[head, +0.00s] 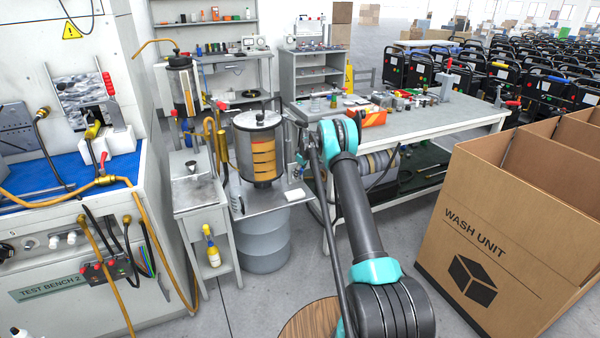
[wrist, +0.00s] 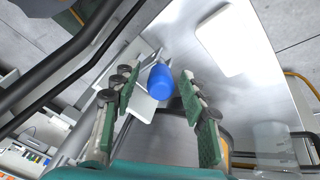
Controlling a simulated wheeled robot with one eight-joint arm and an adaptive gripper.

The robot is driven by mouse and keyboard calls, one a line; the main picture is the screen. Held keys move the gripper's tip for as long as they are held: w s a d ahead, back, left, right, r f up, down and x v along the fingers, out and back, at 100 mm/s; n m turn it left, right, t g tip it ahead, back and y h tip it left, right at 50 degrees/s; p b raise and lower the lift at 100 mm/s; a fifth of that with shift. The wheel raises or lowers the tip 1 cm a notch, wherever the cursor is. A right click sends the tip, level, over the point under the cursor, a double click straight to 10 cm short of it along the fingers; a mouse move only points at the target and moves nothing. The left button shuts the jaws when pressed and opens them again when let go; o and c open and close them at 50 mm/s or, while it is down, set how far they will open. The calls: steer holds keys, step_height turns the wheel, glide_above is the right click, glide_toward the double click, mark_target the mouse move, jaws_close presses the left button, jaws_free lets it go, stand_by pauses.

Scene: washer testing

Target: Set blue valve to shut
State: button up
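The blue valve handle (wrist: 160,80) shows in the wrist view as a rounded blue knob beside a grey metal bracket. My gripper (wrist: 158,88) is open, with one green-padded finger to the left of the handle and one to the right. A gap shows on both sides of the handle, so I see no contact. I cannot tell how deep the handle sits between the fingers. In the head view my arm hides most of the gripper and the valve area, so the valve's setting is not clear there.
A metal shelf (head: 268,202) with a white pad (head: 293,195) lies close by, above a grey drum (head: 265,241). A clear tank (head: 258,150) stands on it. A workbench (head: 430,125) stands behind my arm. A large cardboard box (head: 475,235) blocks the right. The test bench (head: 70,265) is left.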

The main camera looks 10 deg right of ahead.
steer(key=v, duration=1.2)
steer(key=shift+w, duration=0.1)
steer(key=shift+c, duration=0.2)
